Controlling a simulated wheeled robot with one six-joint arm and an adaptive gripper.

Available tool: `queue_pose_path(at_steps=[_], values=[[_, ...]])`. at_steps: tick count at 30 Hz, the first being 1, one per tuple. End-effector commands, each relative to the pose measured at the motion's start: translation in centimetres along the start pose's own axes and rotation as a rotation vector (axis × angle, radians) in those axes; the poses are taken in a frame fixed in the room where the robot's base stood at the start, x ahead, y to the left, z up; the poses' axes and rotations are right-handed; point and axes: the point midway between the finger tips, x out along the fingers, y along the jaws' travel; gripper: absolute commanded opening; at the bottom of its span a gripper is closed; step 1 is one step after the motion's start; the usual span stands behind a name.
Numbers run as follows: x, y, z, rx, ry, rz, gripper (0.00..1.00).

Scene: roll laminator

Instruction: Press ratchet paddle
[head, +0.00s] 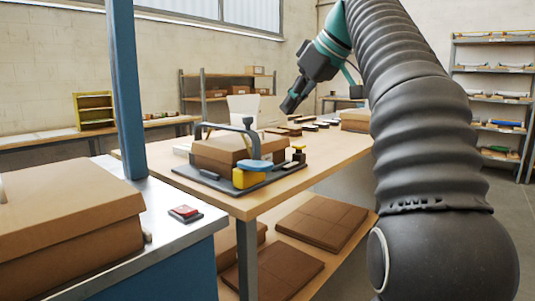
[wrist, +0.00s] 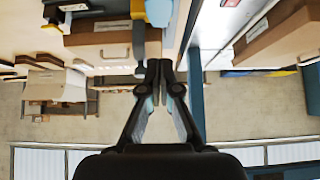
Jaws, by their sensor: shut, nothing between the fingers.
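A light blue paddle (head: 254,165) sits on top of a yellow block (head: 250,178) at the front of a dark base plate (head: 225,184) on the wooden table. It looks like the ratchet paddle. A cardboard box (head: 220,152) stands on the plate behind it, with a grey-blue bar arching over it. My gripper (head: 290,103) is shut and empty, in the air above and beyond the box, apart from the paddle. In the wrist view my gripper (wrist: 160,68) points toward the picture's top, where the blue paddle (wrist: 159,10) and yellow block (wrist: 138,9) show partly.
A blue post (head: 125,90) and a metal-topped bench with a large box (head: 65,215) and a red button (head: 185,211) stand at the left. Flat cartons (head: 320,222) lie on the table's lower shelf. Small dark items line the table's back.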

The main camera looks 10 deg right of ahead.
Motion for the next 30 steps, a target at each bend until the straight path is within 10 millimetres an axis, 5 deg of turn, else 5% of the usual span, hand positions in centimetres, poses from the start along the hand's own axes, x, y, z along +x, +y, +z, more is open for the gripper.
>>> queue_pose_path(at_steps=[11, 26, 30], values=[[1.2, -0.1, 0.1, 0.001, 0.001, 0.000, 0.00], [10.1, -0.1, 0.1, 0.002, -0.001, -0.001, 0.00], [11.6, -0.1, 1.6, 0.002, 0.000, 0.002, 0.00]])
